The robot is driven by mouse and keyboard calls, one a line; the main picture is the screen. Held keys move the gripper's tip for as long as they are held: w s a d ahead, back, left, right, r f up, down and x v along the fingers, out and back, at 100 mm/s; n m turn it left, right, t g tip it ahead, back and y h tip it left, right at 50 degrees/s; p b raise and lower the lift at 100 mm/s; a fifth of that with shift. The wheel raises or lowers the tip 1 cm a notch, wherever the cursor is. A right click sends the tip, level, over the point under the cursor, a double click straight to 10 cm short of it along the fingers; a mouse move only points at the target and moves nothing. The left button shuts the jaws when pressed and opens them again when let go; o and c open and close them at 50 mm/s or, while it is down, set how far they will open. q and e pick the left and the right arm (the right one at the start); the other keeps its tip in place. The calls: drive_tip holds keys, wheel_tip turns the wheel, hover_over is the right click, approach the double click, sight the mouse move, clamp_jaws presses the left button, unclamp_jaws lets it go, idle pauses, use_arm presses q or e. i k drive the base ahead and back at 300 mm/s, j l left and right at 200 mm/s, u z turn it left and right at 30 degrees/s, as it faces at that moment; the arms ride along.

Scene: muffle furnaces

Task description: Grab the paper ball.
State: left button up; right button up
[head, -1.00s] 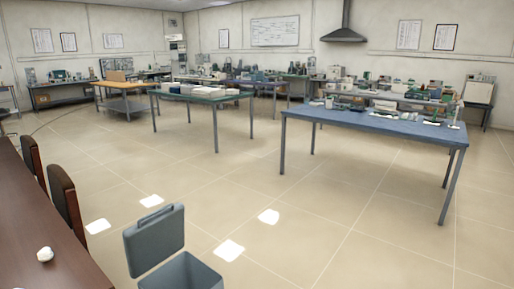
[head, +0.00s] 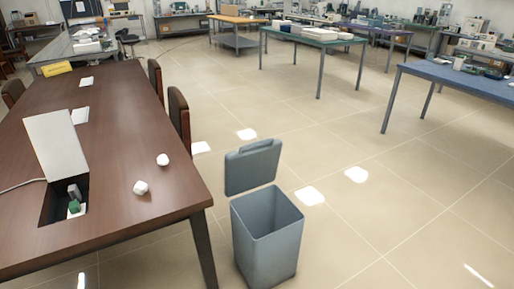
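Two crumpled white paper balls lie on the brown wooden table at the left of the head view. One paper ball (head: 140,187) is nearer to me. The other paper ball (head: 163,159) lies a little farther back and to the right, close to the table's right edge. The brown table (head: 110,125) has bare wood around both balls. Neither of my grippers shows in the head view.
A grey bin (head: 267,235) with its lid (head: 252,166) raised stands on the floor right of the table. A white panel (head: 56,146) stands up behind an opening in the tabletop. Chairs (head: 179,122) line the table's far right side. Open floor lies at the right.

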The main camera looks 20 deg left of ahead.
sight(140, 188)
drive_tip(key=u, duration=1.65)
drive_tip(key=i, duration=0.15)
